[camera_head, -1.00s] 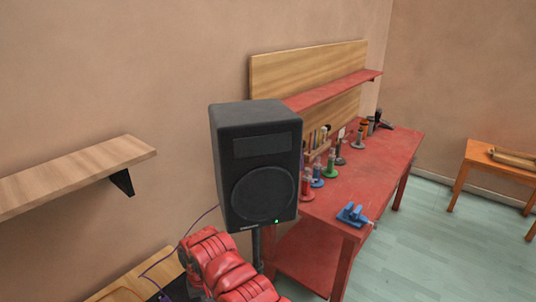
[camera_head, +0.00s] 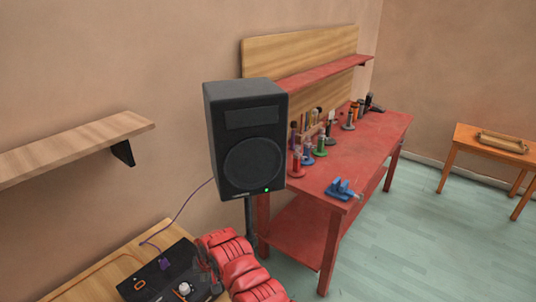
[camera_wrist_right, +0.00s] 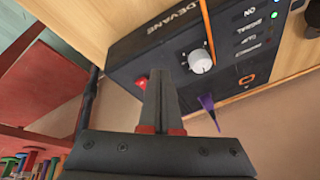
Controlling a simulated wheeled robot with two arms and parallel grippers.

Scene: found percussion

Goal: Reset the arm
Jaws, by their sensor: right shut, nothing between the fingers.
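My right arm comes up from the bottom of the head view, with the right gripper (camera_head: 207,262) beside a black box (camera_head: 150,272) on a wooden surface. In the right wrist view the gripper fingers (camera_wrist_right: 160,88) are together with nothing between them. They are in front of the black box (camera_wrist_right: 185,35), which is marked DEVANE. The box has a white knob (camera_wrist_right: 201,61), a small red switch (camera_wrist_right: 141,82) and small lights. I cannot tell whether the fingers touch the box. My left gripper is not in view.
A black speaker (camera_head: 247,140) on a stand rises close behind my right arm. A red workbench (camera_head: 365,150) with several coloured tools stands to its right. A wooden shelf (camera_head: 70,150) is on the left wall. A purple cable (camera_head: 180,215) runs to the box.

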